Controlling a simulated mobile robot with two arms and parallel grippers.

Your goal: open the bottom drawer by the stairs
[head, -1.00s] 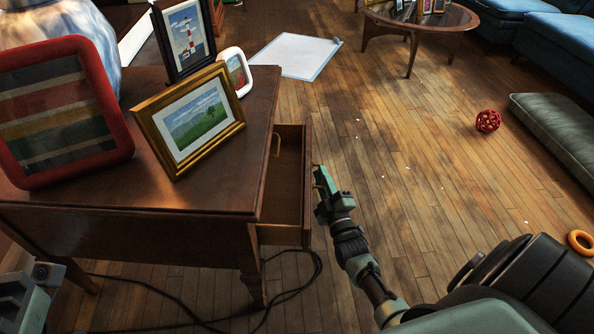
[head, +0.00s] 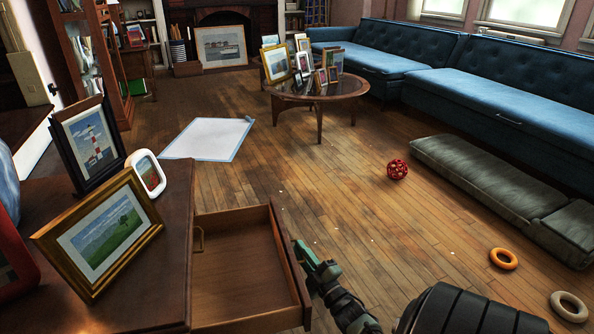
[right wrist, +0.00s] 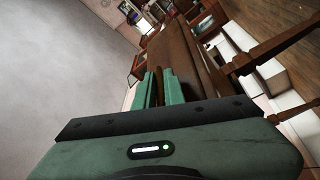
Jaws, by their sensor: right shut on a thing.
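A dark wooden side table (head: 140,290) stands at the left. One of its drawers (head: 240,275) is pulled well out, and its inside looks empty. A brass handle (head: 199,240) shows on the table front above the open drawer. My right gripper (head: 301,256) is at the outer face of the drawer front, shut on its handle; the drawer front mostly hides that grip. In the right wrist view, the green fingers (right wrist: 160,90) close around a thin brownish piece. My left gripper is out of view. I see no stairs.
Framed pictures, one gold (head: 98,235), stand on the table top. A white sheet (head: 208,139) lies on the floor beyond. A red ball (head: 397,169), an orange ring (head: 503,258) and a grey cushion (head: 500,190) lie to the right. The floor between is clear.

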